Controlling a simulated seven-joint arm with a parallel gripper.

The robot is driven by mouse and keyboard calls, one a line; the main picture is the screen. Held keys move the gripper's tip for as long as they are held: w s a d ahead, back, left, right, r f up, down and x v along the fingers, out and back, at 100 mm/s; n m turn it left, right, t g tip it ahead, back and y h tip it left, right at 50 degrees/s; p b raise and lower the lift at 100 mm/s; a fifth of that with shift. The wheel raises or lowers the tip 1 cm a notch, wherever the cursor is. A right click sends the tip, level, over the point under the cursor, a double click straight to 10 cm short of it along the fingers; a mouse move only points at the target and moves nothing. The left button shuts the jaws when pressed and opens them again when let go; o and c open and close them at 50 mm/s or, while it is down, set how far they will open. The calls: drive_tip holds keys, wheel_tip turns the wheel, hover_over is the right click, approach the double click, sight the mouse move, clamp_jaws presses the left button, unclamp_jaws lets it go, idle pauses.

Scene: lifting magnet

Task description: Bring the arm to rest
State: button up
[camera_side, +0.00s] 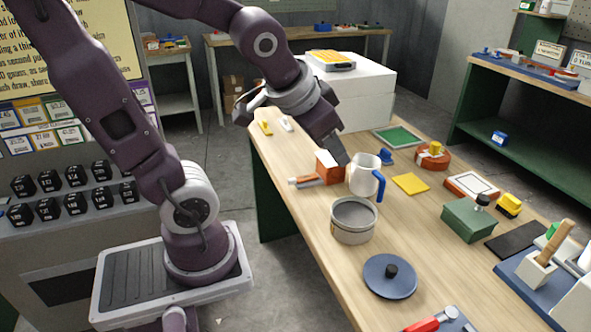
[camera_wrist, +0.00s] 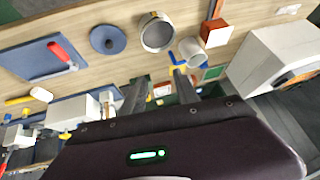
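My gripper (camera_side: 340,155) is at the end of my bent arm, over the wooden table (camera_side: 300,228). In the side view its dark tip is close to the orange-red block (camera_side: 328,172) and the white mug (camera_side: 362,178); I cannot tell whether it touches either. In the wrist view the two fingers (camera_wrist: 160,90) stand apart, with nothing seen held between them. The mug (camera_wrist: 192,51), with its blue handle, and the block (camera_wrist: 216,35) also show in the wrist view, beyond the fingertips.
A grey pot (camera_side: 353,222) and a blue lid (camera_side: 390,276) are at the near side. A large white box (camera_side: 350,95) stands at the back.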

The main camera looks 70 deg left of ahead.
drive_tip(key=s+d+r+g+h, duration=0.1)
drive_tip(key=s+d+h, duration=0.1)
drive_tip(key=s+d, duration=0.4)
drive_tip(key=s, duration=0.4)
drive_tip(key=shift+s+d+r+m, duration=0.15)
drive_tip(key=shift+d+r+m, duration=0.05)
drive_tip(key=shift+d+m, duration=0.2)
